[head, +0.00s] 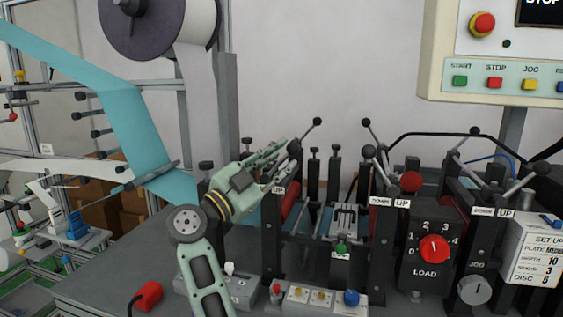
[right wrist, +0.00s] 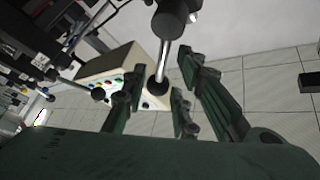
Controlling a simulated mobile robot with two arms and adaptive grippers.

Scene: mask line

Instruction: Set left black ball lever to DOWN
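The left black ball lever (head: 317,121) stands at the left end of the machine's row of levers. Contact cannot be told. My left gripper is not in view.
More ball levers (head: 366,122) stand to the right, by DOWN and UP labels. A red LOAD knob (head: 434,249) and a control panel (head: 490,75) are at the right. A teal web (head: 135,120) runs behind my right arm at the left. The wall side above the levers is clear.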

